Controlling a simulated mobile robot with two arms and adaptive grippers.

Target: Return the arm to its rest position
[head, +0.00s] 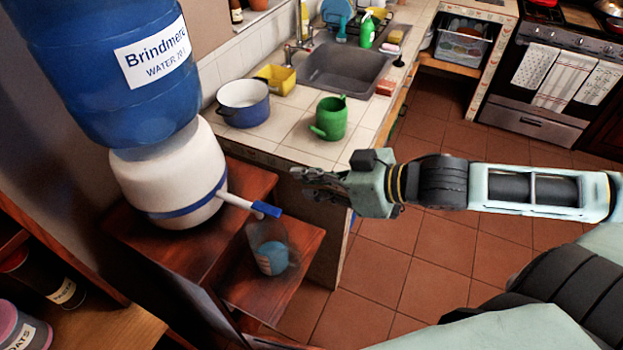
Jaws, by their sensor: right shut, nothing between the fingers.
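My right arm reaches in from the right side of the head view, and its gripper (308,180) is shut and empty. The gripper points left and hangs in the air in front of the tiled counter. It appears a little right of the blue tap lever on the water dispenser (165,175), apart from it. My left gripper is not in view.
A green watering can (330,118) and a white-blue pot (243,102) stand on the counter (290,135). The tiled floor (400,280) is clear.

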